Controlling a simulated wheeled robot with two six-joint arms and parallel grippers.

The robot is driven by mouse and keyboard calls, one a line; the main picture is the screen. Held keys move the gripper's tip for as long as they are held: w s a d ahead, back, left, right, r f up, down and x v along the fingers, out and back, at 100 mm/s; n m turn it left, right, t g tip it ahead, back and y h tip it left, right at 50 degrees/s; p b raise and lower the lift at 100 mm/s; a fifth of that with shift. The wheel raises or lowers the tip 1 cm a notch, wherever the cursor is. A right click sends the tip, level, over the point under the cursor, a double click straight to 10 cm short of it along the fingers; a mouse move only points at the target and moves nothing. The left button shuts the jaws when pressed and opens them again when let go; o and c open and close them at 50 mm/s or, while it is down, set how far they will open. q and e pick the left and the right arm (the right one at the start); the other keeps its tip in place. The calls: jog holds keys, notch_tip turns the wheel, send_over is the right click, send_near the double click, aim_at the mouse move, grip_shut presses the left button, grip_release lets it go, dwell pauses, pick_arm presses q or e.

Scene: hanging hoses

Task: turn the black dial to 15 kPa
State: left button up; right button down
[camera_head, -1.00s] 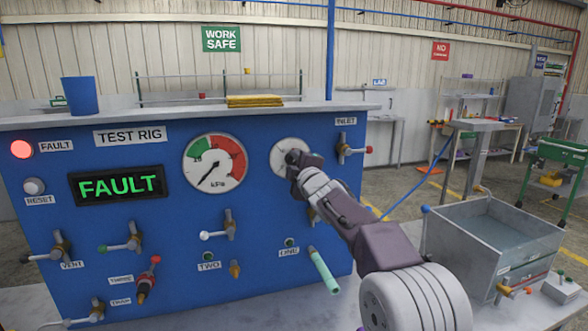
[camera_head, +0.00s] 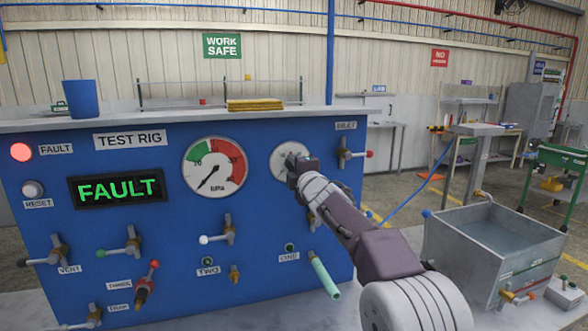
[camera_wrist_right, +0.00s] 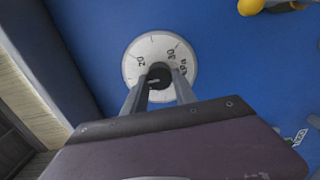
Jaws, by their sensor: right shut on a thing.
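The black dial (camera_wrist_right: 158,76) sits at the centre of a white scale plate (camera_wrist_right: 133,66) on the blue test rig panel. In the right wrist view the marks 20 and 30 and part of "kPa" can be read; the low side of the scale is hidden or unclear. My right gripper (camera_wrist_right: 160,84) is shut on the black dial, one finger on each side. In the head view the right gripper (camera_head: 294,163) covers the dial and the lower part of the scale plate (camera_head: 283,152). My left gripper is not in view.
The pressure gauge (camera_head: 214,167) has its needle pointing to the lower left. The display (camera_head: 118,187) reads FAULT and a red fault lamp (camera_head: 21,152) is lit. The inlet valve (camera_head: 346,154) is just right of the dial. A grey water tank (camera_head: 460,250) stands at the right.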

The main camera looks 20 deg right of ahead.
jog(key=c, duration=1)
grip_release()
pick_arm(q)
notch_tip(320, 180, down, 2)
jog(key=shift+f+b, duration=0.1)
jog(key=shift+b, duration=1.05)
pick_arm(e)
jog(key=s, duration=0.9)
jog(key=shift+d, duration=0.2)
